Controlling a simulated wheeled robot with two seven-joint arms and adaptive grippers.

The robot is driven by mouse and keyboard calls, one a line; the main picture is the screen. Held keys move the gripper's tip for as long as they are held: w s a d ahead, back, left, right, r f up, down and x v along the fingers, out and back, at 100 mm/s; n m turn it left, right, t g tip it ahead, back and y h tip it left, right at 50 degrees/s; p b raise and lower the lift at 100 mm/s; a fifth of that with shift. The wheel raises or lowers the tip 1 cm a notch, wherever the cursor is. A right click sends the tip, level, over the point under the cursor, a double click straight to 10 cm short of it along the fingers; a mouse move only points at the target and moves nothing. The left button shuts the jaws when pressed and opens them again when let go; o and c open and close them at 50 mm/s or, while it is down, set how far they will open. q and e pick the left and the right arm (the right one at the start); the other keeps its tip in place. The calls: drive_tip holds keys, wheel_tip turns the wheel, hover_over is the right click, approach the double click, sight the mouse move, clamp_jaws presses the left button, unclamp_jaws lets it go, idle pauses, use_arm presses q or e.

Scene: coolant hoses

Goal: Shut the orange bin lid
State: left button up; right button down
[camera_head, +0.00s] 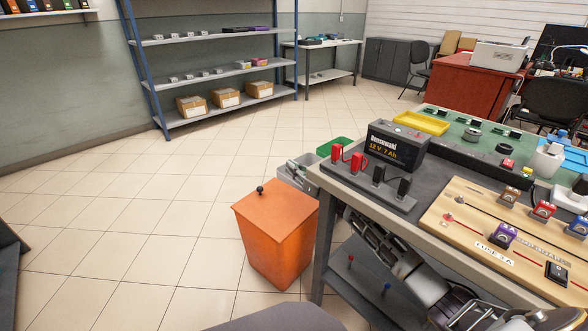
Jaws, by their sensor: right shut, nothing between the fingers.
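The orange bin (277,245) stands on the tiled floor, left of the workbench. Its orange lid (278,206) lies over the top and looks flat and shut, with no gap that I can see. A small black knob (260,189) stands up near the lid's far left edge. My right gripper (352,219) is to the right of the bin, beside the workbench's front edge and apart from the lid. Its dark fingers are shut and empty. My left gripper is not in view.
The workbench (335,182) carries a battery (397,146) and a wooden fuse board (470,243). Grey (297,175) and green (334,146) bins stand behind the orange one. The floor to the left is clear up to the blue-framed shelves (215,78).

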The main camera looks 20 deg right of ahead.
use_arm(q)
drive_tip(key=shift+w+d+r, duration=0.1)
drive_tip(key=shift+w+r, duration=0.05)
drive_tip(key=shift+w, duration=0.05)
use_arm(e)
drive_tip(key=shift+s+d, duration=0.1)
drive_tip(key=shift+s, duration=0.05)
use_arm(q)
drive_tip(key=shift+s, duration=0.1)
use_arm(e)
drive_tip(key=v, duration=1.1)
drive_tip(key=shift+s+d, duration=0.2)
drive_tip(key=shift+s, duration=0.05)
idle(0.5)
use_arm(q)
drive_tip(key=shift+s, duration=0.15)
use_arm(e)
drive_tip(key=shift+s+f, duration=0.1)
idle(0.5)
